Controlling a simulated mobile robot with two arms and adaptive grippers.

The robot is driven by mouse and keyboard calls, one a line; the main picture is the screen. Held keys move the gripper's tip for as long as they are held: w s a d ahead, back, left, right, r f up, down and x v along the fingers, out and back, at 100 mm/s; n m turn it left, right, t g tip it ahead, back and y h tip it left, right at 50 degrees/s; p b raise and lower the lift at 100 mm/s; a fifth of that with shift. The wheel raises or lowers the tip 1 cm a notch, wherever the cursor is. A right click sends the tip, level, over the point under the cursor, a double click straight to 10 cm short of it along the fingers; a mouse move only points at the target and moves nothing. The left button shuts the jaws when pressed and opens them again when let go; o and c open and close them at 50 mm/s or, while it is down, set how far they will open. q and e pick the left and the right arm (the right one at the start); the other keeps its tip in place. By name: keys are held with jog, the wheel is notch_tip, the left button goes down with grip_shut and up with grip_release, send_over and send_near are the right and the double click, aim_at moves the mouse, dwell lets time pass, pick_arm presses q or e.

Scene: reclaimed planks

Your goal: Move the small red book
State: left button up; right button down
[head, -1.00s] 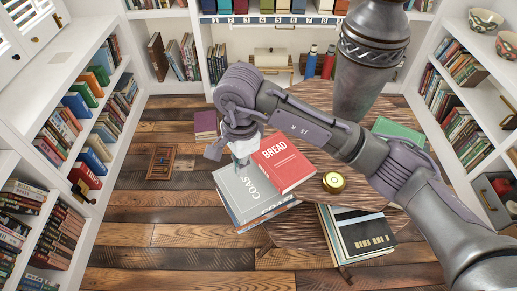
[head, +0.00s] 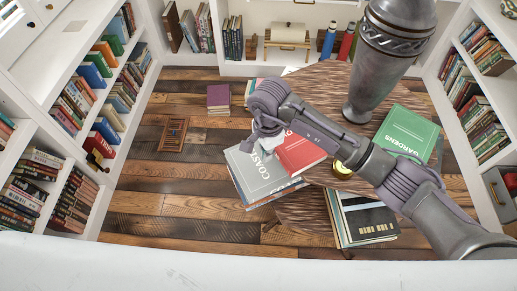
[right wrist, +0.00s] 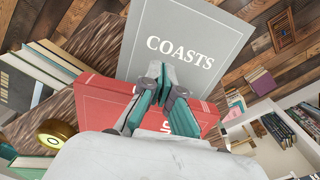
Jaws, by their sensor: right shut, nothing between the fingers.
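The small red book (head: 300,153) lies flat, overlapping the right part of a larger grey COASTS book (head: 256,178). My arm covers part of it in the head view. In the right wrist view the red book (right wrist: 98,103) shows below the grey book (right wrist: 185,45), its title mostly hidden behind my fingers. My right gripper (right wrist: 167,78) is shut and empty, over the edge where the red book meets the grey one. In the head view the right gripper (head: 262,146) is partly hidden by its own wrist. My left gripper is not in view.
A large dark metal vase (head: 375,70) stands behind my arm. A green GARDENS book (head: 408,130) lies on the wooden table at right. A brass round object (head: 343,170) and a stack of books (head: 365,220) are nearer. Bookshelves line the sides; the plank floor at left is mostly clear.

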aim_at(292, 141)
jog(key=w+d+b, duration=0.1)
jog(key=d, duration=0.1)
jog(key=w+d+b, duration=0.1)
jog(key=w+d, duration=0.1)
jog(key=w+d+b, duration=0.1)
jog(key=d, duration=0.2)
jog(key=shift+w+f+b, duration=0.2)
jog(key=shift+w+b, duration=0.1)
jog(key=shift+b, duration=0.1)
jog(key=shift+d+r, duration=0.1)
jog(key=shift+r, duration=0.05)
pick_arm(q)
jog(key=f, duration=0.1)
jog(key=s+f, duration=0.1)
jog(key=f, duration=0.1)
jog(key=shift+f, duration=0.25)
